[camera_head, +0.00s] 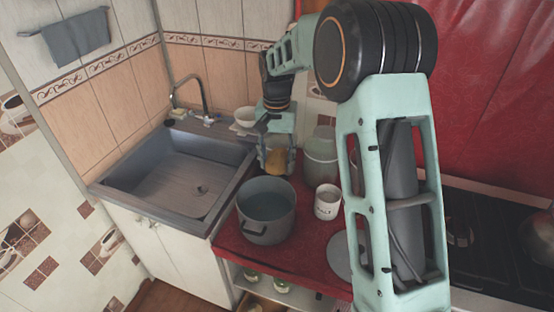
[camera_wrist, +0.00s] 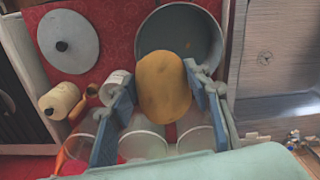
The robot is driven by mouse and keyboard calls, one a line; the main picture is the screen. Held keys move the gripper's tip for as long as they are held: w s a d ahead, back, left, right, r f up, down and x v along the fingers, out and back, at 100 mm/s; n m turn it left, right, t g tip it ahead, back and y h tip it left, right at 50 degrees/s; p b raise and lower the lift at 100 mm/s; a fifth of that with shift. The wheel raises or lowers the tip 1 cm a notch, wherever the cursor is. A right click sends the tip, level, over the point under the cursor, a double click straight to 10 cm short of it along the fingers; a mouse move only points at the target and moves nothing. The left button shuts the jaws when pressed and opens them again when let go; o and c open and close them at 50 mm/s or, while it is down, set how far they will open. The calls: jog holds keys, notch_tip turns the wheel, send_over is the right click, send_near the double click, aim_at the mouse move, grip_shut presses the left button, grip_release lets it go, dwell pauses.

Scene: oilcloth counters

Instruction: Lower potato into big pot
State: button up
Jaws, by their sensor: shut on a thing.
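The potato (camera_wrist: 163,84) is yellow-brown and oval. My gripper (camera_wrist: 160,98) is shut on it, with a blue finger pad on each side. In the head view my gripper (camera_head: 277,158) holds the potato (camera_head: 276,163) behind the big pot, near its back rim. The big grey pot (camera_head: 266,222) stands open on the red counter, left of my arm, with a bluish inside. In the wrist view the pot (camera_wrist: 207,22) lies beyond the potato, which covers part of its near rim. The exact height of the potato above the rim is hard to tell.
A white mug (camera_head: 328,201) stands right of the pot and a pale canister (camera_head: 321,155) behind it. The sink (camera_head: 170,180) is to the left. A round grey lid (camera_wrist: 68,40), a cream jar (camera_wrist: 60,100) and several glass containers (camera_wrist: 143,140) show in the wrist view.

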notch_tip(320, 180, down, 10)
jog(key=b, duration=0.5)
dwell(0.6)
jog(key=shift+f+b, duration=4.55)
jog(key=shift+f, duration=2.05)
jog(key=shift+s, duration=0.1)
jog(key=shift+d, duration=0.1)
jog(key=o, duration=1.3)
jog(key=shift+o, duration=0.2)
jog(key=shift+r, duration=0.1)
